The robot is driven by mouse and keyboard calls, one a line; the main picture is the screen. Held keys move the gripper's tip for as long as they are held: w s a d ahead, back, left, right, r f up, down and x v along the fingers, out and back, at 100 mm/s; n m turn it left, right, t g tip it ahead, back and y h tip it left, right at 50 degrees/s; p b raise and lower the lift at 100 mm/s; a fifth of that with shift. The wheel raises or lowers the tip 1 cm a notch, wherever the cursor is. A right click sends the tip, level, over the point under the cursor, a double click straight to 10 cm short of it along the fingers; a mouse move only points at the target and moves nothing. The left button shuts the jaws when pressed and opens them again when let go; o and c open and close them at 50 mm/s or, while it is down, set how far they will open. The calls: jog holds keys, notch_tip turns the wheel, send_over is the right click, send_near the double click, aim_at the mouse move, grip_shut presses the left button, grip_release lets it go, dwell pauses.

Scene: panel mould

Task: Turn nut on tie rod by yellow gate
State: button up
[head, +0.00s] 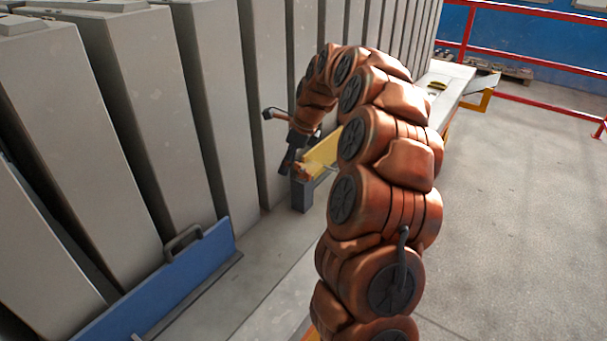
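The yellow gate (322,153) stands low between the grey panels and my arm, partly hidden behind the arm. My dark gripper (287,164) points down at the left end of the gate, close to a small orange-brown part (304,171). That part may be the nut on its tie rod, but it is too small to be sure. I cannot tell whether the gripper touches it. The fingers are small and dark, so I cannot see whether they are open or shut. A short grey post (302,195) stands just below the gripper.
Tall grey mould panels (145,110) stand in a row at left and behind. Red railings (540,55) edge the back. The concrete floor (520,210) at right is clear.

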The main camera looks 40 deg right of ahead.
jog(key=s+a+n+g+b, duration=0.2)
jog(key=s+a+n, duration=0.9)
jog(key=a, duration=0.5)
jog(key=shift+s+a+r, duration=0.15)
jog(key=shift+a+r, duration=0.1)
jog(key=shift+r, duration=0.2)
jog(key=shift+s+n, duration=0.1)
jog(key=shift+n, duration=0.2)
